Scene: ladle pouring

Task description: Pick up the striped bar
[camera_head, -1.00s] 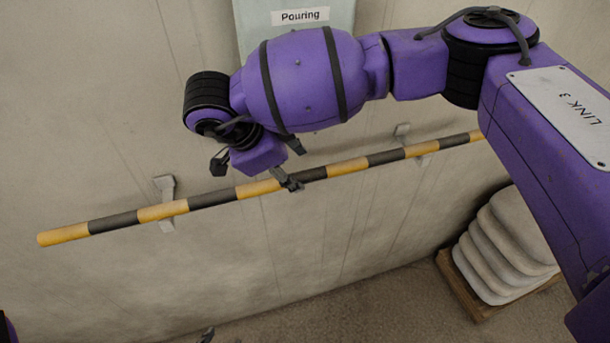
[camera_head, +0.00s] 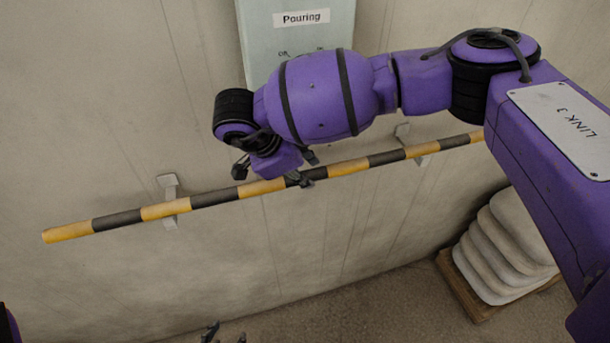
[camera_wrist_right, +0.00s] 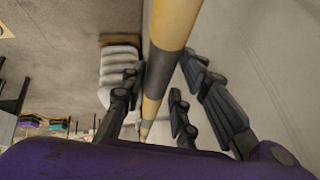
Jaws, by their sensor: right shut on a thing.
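The striped bar (camera_head: 215,198) is long, with yellow and dark bands. It runs along the wall, rising to the right, and lies at two wall brackets. My right gripper (camera_head: 272,178) is at the bar's middle, between the brackets, shut on it. In the right wrist view the bar (camera_wrist_right: 172,38) runs between the dark fingers of the gripper (camera_wrist_right: 160,88); the contact is partly hidden. Dark tips of my left gripper (camera_head: 225,335) show at the bottom edge in the head view, away from the bar; its opening cannot be told.
The left bracket (camera_head: 168,187) and right bracket (camera_head: 402,132) stick out from the wall. A pale panel labelled "Pouring" (camera_head: 300,45) is behind my right arm. Stacked pale sacks (camera_head: 505,250) stand on a wooden pallet (camera_head: 463,290) at lower right. The floor below the bar looks clear.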

